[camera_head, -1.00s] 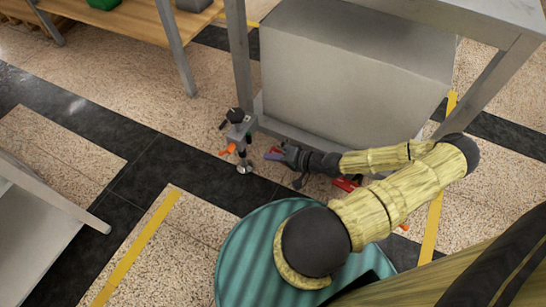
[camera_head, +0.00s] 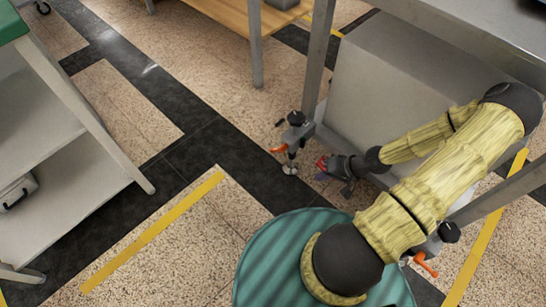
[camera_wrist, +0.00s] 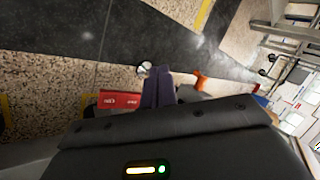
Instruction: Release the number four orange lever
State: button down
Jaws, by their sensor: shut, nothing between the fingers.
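An orange lever (camera_head: 279,149) sticks out to the left from the foot assembly (camera_head: 294,134) at the near-left leg of the metal table. The lever also shows in the wrist view (camera_wrist: 199,79), just right of the fingers. A second orange lever (camera_head: 425,264) is at another leg's foot, lower right, partly behind my arm. No lever number is readable. My gripper (camera_head: 321,165) is low, right of the first foot, apart from its lever. Its purple fingers (camera_wrist: 160,72) are together and empty. A red piece with white lettering (camera_wrist: 118,100) shows left of them; what it belongs to is unclear.
The metal table's grey cabinet (camera_head: 385,95) stands behind my arm. A shelved bench (camera_head: 60,150) is at left and a wooden bench (camera_head: 222,22) at the back. The speckled floor with dark strips is clear left of the foot.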

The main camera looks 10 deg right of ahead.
notch_tip(320, 180, up, 21)
jog(key=w+n+g+h+p, duration=0.1)
jog(key=n+g+h+p, duration=0.2)
jog(key=h+p, duration=0.4)
jog(key=s+a+r+t+p, duration=0.1)
jog(key=a+r+p, duration=0.2)
jog(key=r, duration=0.6)
jog(key=s+a+r+p, duration=0.1)
jog(key=a+r+p, duration=0.2)
jog(key=a+r, duration=0.4)
notch_tip(320, 180, up, 3)
jog(key=shift+a+f+n+t+y+p, duration=0.1)
jog(key=shift+a+n+t+y+p, duration=0.05)
jog(key=shift+n+t+y+p, duration=0.2)
jog(key=shift+w, duration=0.15)
